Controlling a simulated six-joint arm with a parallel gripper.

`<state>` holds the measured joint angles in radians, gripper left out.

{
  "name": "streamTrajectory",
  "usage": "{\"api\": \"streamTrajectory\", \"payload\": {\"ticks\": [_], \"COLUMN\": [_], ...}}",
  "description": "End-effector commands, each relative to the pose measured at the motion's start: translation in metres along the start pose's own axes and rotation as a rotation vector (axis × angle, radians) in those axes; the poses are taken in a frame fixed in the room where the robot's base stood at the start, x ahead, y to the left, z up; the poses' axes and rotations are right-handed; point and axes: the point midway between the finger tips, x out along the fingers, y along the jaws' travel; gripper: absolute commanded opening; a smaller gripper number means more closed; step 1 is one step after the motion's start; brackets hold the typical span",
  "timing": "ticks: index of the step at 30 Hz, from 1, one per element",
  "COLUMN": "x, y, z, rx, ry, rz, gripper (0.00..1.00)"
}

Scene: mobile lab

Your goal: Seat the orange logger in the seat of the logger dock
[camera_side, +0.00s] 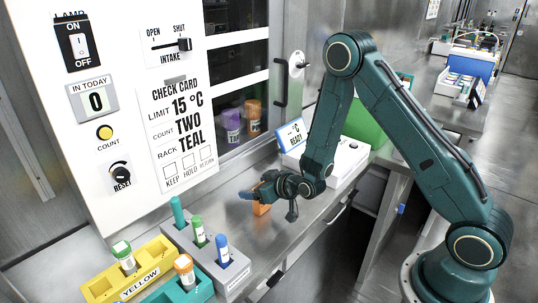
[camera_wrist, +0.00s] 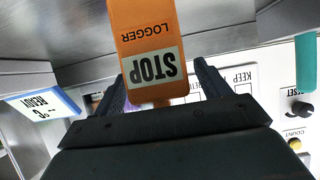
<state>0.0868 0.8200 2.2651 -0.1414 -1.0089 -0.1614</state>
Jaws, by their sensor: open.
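The orange logger (camera_side: 261,209) is on the steel counter, partly hidden by my gripper (camera_side: 265,190) in the side view. In the wrist view the logger (camera_wrist: 148,35) shows its label, STOP and LOGGER, upside down. My gripper (camera_wrist: 160,85) is open, with one finger on each side of the logger's near end and gaps visible beside it. A white unit (camera_side: 345,160) with a blue-framed READY display (camera_side: 291,135) stands right of my gripper; it looks like the logger dock. The display also shows in the wrist view (camera_wrist: 42,103). I cannot make out its seat.
A yellow rack (camera_side: 100,290), a teal rack (camera_side: 195,290) and a grey rack (camera_side: 232,272) with capped tubes stand at the front left. A white panel (camera_side: 225,12) with switches and a check card rises behind the counter. Counter between racks and white unit is mostly clear.

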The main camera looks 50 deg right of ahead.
Motion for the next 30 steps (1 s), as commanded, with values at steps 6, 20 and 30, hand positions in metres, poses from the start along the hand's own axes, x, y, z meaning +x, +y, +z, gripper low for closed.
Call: {"api": "streamTrajectory", "payload": {"ticks": [6, 20, 30], "x": [-0.0003, -0.0004, -0.0012], "y": [0.0000, 0.0001, 0.0001], "z": [0.0001, -0.0003, -0.0019], "rx": [0.000, 0.000, 0.000], "ry": [0.000, 0.001, 0.001], "rz": [0.000, 0.000, 0.000], "gripper": [0.76, 0.22, 0.22]}}
